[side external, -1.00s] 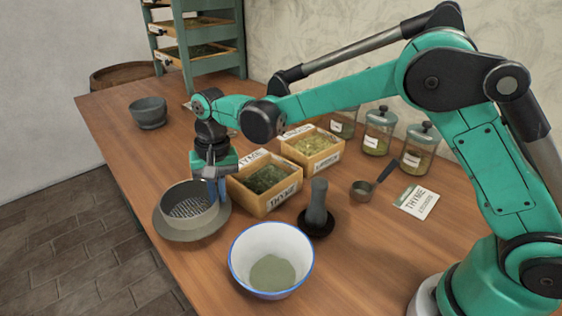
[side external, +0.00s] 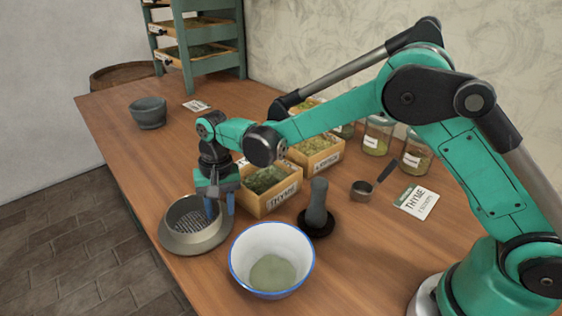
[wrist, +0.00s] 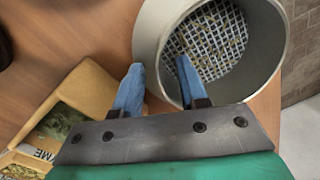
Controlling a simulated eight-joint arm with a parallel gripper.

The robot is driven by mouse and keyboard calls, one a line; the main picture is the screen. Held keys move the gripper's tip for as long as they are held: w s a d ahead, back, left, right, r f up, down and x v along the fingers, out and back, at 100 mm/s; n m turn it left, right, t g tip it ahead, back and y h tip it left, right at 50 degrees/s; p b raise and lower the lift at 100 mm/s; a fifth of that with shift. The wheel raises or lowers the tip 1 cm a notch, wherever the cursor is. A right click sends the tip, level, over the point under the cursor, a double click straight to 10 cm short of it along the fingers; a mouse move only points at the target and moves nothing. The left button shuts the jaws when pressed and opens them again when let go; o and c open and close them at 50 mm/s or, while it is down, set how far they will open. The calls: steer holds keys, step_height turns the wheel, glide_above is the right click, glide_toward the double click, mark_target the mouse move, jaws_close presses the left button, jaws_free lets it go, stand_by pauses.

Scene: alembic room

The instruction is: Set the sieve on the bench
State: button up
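The sieve (side external: 178,243) is a round grey vessel with a flared lower part and a mesh floor. It is at the bench's near left edge in the side view and fills the upper right of the wrist view (wrist: 150,35). My gripper (side external: 212,210) is at its right side.
A white blue-rimmed bowl (side external: 250,255) with greenish powder stands close to the right of the sieve. A dark pestle (side external: 317,205) stands upright behind the bowl. The thyme box (side external: 284,200) is behind my gripper. A mortar (side external: 148,113) stands at the far left, with open bench before it.

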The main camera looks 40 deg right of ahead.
steer(key=shift+r, duration=0.1)
step_height(320, 180, up, 12)
steer(key=s+d+n+t, duration=0.4)
steer(key=s+d+t, duration=0.3)
steer(key=s+d, duration=0.5)
steer(key=s, duration=0.2)
steer(key=shift+s+d+f+n+h, duration=0.25)
steer(key=shift+s+f+n+h, duration=0.05)
steer(key=shift+s+h, duration=0.1)
stand_by(0.7)
